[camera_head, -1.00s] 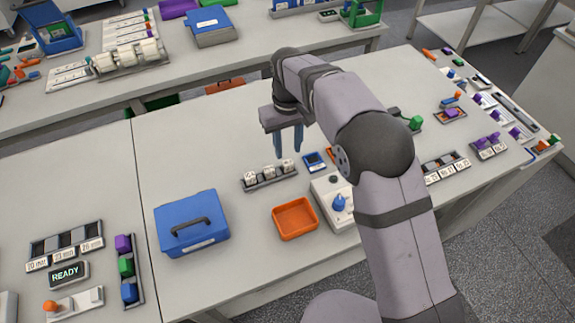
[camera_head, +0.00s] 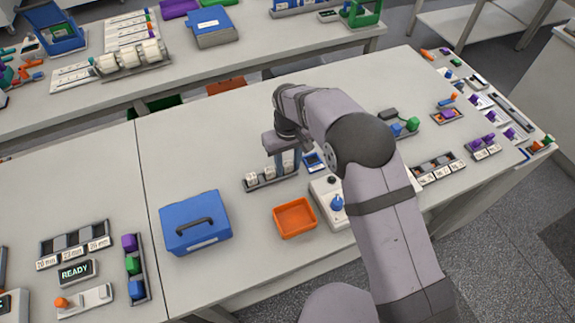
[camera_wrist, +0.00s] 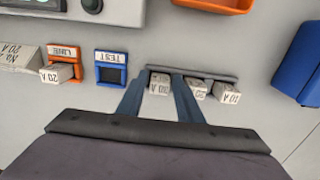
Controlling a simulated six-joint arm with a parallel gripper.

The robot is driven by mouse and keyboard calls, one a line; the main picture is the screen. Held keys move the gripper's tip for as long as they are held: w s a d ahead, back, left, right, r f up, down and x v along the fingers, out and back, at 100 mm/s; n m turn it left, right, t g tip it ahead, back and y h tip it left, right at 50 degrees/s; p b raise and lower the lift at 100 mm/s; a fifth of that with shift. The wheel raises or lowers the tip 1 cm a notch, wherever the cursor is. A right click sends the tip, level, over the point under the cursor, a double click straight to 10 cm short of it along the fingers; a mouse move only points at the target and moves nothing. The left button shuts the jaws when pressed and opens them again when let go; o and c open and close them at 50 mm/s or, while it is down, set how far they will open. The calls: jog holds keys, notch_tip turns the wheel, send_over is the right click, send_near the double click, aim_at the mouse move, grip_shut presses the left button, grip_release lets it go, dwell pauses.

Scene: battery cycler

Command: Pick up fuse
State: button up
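Several small white fuses with printed ratings stand in a row on a dark grey rack (camera_wrist: 215,76), also seen in the head view (camera_head: 257,188). My gripper (camera_wrist: 157,80) has its two blue fingers apart, one on each side of the end fuse (camera_wrist: 159,85). I cannot tell whether they touch it. Two other fuses (camera_wrist: 197,91) (camera_wrist: 229,94) stand to the right of the fingers in the wrist view. In the head view my gripper (camera_head: 286,168) is low over the right end of the rack and hides part of that end fuse.
A blue TEST socket (camera_wrist: 111,68) looks empty. An orange LINE socket (camera_wrist: 62,55) holds a white fuse (camera_wrist: 57,73). A grey device with a blue knob (camera_head: 337,203), an orange tray (camera_head: 295,219) and a blue case (camera_head: 195,223) are nearby.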

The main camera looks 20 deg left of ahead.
aim_at(288, 165)
jog(key=c, duration=0.8)
jog(key=shift+r, duration=0.15)
notch_tip(288, 165, up, 10)
jog(key=b, duration=0.3)
jog(key=w+d+f+p, duration=0.1)
jog(key=w+d+p, duration=0.1)
jog(key=w+d+f+p, duration=0.1)
jog(key=w+p, duration=0.1)
jog(key=w+d+f+p, duration=0.1)
jog(key=w+d+p, duration=0.1)
jog(key=shift+w+d+p, duration=0.2)
jog(key=shift+d+p, duration=0.1)
jog(key=shift+p, duration=0.1)
